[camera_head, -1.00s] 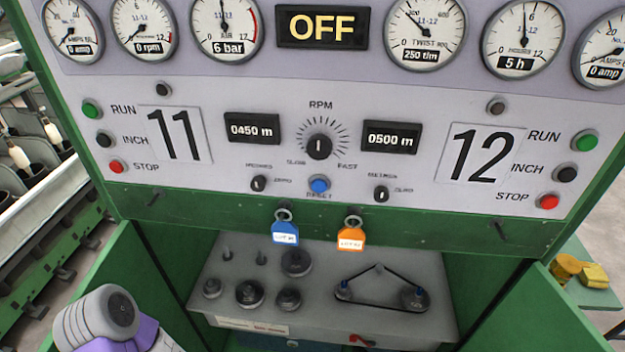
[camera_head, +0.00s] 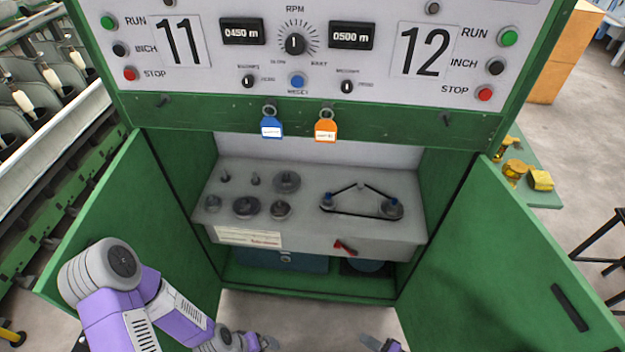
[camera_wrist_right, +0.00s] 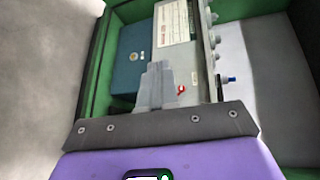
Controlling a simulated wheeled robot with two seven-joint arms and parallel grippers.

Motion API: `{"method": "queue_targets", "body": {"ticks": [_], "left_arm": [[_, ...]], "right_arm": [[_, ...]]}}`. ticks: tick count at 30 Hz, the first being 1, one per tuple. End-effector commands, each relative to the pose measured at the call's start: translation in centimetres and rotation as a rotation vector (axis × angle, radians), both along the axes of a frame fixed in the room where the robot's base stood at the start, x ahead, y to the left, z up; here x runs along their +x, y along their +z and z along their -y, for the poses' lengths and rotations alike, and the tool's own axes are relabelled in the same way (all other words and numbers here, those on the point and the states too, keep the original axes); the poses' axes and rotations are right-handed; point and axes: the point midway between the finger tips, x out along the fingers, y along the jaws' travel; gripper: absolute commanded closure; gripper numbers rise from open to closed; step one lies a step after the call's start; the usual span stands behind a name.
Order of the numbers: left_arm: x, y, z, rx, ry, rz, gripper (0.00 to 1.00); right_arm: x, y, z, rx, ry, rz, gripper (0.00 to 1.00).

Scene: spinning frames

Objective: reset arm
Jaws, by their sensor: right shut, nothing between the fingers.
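My right gripper (camera_wrist_right: 157,85) is shut in the right wrist view, its grey fingertips together with nothing between them. In the head view its grey tip (camera_head: 371,342) just shows at the bottom edge, in front of the open cabinet. My left arm (camera_head: 120,295), purple and grey, comes in at the lower left. The left gripper (camera_head: 265,342) is partly cut off at the bottom edge, so its jaws cannot be read. Both grippers appear apart from the cabinet and its parts.
The green cabinet's doors stand open, left (camera_head: 100,215) and right (camera_head: 500,255). Inside is a grey gear box (camera_head: 310,235) with a belt and red lever (camera_head: 345,247). A blue tag (camera_head: 271,128) and an orange tag (camera_head: 326,130) hang above. A green side table (camera_head: 545,198) holds yellow items.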

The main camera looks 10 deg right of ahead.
Motion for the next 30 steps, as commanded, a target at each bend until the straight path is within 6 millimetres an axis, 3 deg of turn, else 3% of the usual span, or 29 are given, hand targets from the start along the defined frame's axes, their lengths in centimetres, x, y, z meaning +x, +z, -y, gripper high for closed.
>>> {"method": "queue_targets", "body": {"ticks": [9,16,24,30], "left_arm": [[-0.1,-0.2,0.0,0.000,-0.001,-0.002,0.00],[-0.1,-0.5,0.0,0.000,-0.001,-0.002,0.00],[-0.1,-0.7,0.0,0.000,-0.001,-0.002,0.00],[-0.1,-0.8,0.0,0.000,-0.001,-0.002,0.00]], "right_arm": [[-1.3,2.1,-8.1,-0.053,0.476,-0.329,1.00],[-3.4,4.2,-10.8,-0.346,0.746,-0.579,1.00],[-2.1,8.6,-12.0,-0.776,0.763,-0.600,1.00],[-0.5,11.9,-13.7,-0.899,0.689,-0.498,1.00]]}}
